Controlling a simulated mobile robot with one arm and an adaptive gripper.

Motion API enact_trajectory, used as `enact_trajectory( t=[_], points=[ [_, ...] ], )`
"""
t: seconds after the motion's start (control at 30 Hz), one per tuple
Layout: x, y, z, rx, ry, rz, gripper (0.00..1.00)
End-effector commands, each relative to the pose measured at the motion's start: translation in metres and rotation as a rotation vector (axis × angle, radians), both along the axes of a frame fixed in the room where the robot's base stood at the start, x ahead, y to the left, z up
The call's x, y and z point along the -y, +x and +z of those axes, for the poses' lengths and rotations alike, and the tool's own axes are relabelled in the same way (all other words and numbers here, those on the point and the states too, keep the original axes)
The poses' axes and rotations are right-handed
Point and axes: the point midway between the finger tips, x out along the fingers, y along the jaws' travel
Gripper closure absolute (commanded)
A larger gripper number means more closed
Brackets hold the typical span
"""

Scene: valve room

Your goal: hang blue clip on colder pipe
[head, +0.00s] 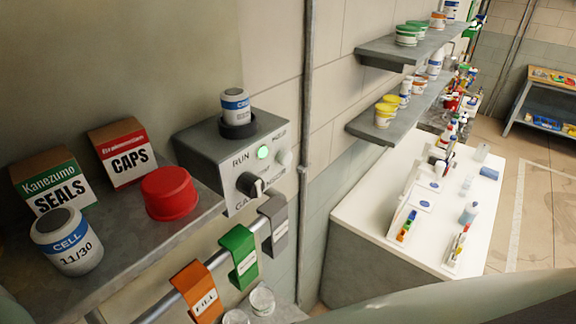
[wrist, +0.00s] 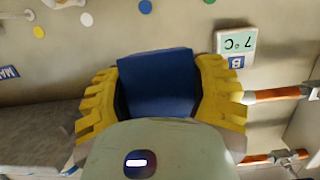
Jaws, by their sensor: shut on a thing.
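In the wrist view my gripper (wrist: 160,85) has yellow toothed fingers and is shut on the blue clip (wrist: 158,84). The clip shows as a plain blue face between the fingers; the rest of it is hidden. A small display (wrist: 236,41) reading 7 °C, with a blue B label, is on the wall right of the clip. Two pipes with copper-orange sections, one upper (wrist: 277,95) and one lower (wrist: 273,157), run at the right, apart from the clip. I cannot tell which pipe the display belongs to. The gripper and blue clip do not show in the head view.
In the head view, orange (head: 197,291), green (head: 239,255) and grey (head: 272,222) clips hang on a rail. Above is a control box (head: 225,140) with a lit green lamp. A shelf (head: 137,241) holds boxes, a red cap and a cell. A white bench (head: 378,217) stands right.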

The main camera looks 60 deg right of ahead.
Motion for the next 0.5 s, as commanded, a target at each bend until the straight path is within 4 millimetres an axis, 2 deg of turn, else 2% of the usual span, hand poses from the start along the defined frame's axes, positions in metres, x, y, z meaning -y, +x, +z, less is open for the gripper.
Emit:
enact_trajectory(
  t=[0.5],
  points=[
    [0.005,0.042,0.001,-0.001,0.002,-0.010,0.77]
  ],
)
